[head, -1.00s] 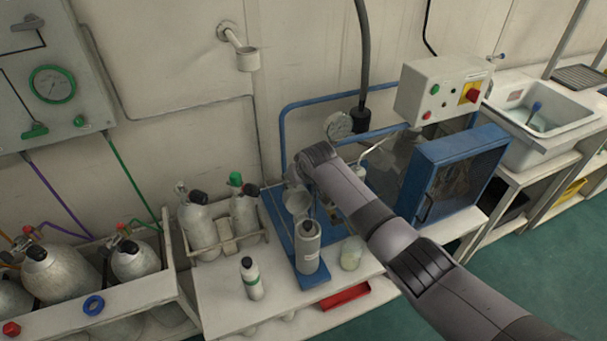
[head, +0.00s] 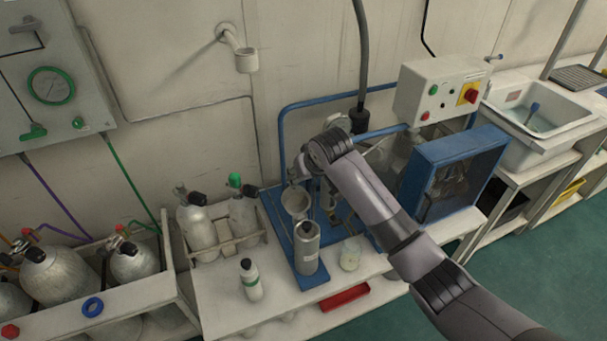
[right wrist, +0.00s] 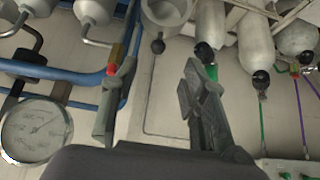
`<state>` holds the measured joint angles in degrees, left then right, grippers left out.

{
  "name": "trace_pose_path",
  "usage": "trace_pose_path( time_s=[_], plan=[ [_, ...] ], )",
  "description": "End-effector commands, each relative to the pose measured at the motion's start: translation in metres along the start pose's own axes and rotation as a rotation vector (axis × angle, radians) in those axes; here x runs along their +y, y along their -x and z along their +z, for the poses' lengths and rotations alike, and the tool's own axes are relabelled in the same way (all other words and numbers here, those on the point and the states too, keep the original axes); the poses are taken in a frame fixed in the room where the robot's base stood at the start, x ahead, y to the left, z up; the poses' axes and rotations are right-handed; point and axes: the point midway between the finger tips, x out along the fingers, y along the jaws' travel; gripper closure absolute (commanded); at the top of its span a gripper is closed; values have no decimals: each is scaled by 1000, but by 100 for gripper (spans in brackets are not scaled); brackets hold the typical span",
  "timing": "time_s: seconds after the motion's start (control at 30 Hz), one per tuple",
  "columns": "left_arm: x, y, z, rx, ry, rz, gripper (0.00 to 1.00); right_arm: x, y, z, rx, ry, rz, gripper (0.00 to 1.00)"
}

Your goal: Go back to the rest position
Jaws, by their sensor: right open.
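My right arm reaches in from the lower right of the head view, its wrist bent above the blue-framed bench unit. My right gripper (head: 328,192) is partly hidden beneath the wrist there. In the right wrist view the two fingers of the right gripper (right wrist: 158,78) stand apart with nothing between them. A grey cylinder with a black top (head: 307,250) stands upright on the blue base, just below and left of the gripper. My left gripper is in neither view.
A small white bottle (head: 251,282) and a glass jar (head: 350,254) stand on the bench. Gas cylinders (head: 198,228) sit in a rack at left. A blue open guard (head: 468,165) and a control box (head: 440,92) lie to the right. A pressure gauge (right wrist: 36,130) is close in the wrist view.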

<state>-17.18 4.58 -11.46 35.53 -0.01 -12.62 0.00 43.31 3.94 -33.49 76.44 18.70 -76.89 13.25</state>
Motion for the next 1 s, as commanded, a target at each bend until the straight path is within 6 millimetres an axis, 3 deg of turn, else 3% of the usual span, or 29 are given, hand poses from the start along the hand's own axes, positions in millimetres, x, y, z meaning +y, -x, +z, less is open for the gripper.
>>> trace_pose_path(
  time_s=[0.27, 0.37, 0.47, 0.67, 0.9, 1.0],
  plan=[
    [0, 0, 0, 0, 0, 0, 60, -1, -1, 2, -2, 0, -2, 59],
    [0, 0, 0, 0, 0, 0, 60, -4, -4, 20, -13, -4, -13, 59],
    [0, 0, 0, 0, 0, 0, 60, -12, -7, 59, -35, -13, -37, 59],
    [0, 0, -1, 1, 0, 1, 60, -19, 6, 168, -90, -56, -64, 59],
    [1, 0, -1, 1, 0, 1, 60, -7, 57, 292, -170, -115, -23, 59],
    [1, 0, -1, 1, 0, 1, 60, -1, 79, 325, -197, -129, 2, 59]
  ],
)
